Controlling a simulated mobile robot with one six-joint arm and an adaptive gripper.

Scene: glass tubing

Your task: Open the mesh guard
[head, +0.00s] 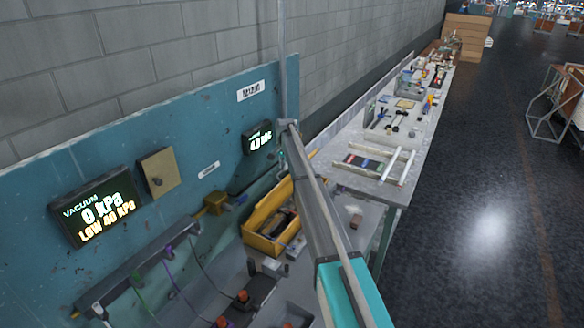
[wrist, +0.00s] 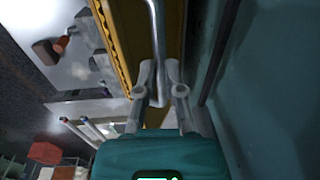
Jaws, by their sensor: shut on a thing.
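In the wrist view, my gripper (wrist: 158,72) has its two grey fingers on either side of a thin grey bent bar (wrist: 154,22), shut on it. The bar runs along a yellow-edged piece (wrist: 116,45), which may be the mesh guard; I cannot make out any mesh. In the head view, a yellow open-topped frame or box (head: 262,240) stands on the bench below the teal panel. My arm crosses in front of its right side and hides part of it. My gripper cannot be made out in the head view.
The teal panel (head: 110,150) carries a vacuum display (head: 98,207), a smaller display (head: 257,137) and a tan box (head: 159,171). Hoses hang from a grey rail (head: 140,265). A long bench (head: 385,150) with tools and a glass tubing rack runs back.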

